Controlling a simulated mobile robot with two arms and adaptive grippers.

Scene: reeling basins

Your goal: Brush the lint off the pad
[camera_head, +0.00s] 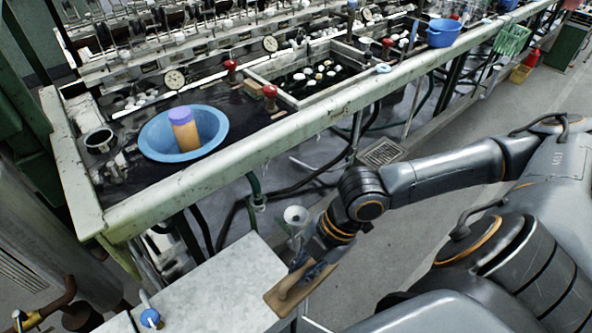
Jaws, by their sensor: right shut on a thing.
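My right gripper (306,270) reaches in from the right and is shut on a tan, flat wooden piece with a raised grip (287,296), which looks like the brush. The brush is over the right front edge of a pale grey worktop (205,295); I cannot tell whether it touches. The gripper partly hides the brush's far side. I cannot make out a separate pad or any lint. My left gripper is not in view.
A long reeling bench (185,195) runs behind, holding a blue basin (152,142) with an orange-and-purple cylinder (184,131). A blue-capped item (150,318) is at the worktop's front left. A white roll (296,214) is just beyond my gripper. Most of the worktop is clear.

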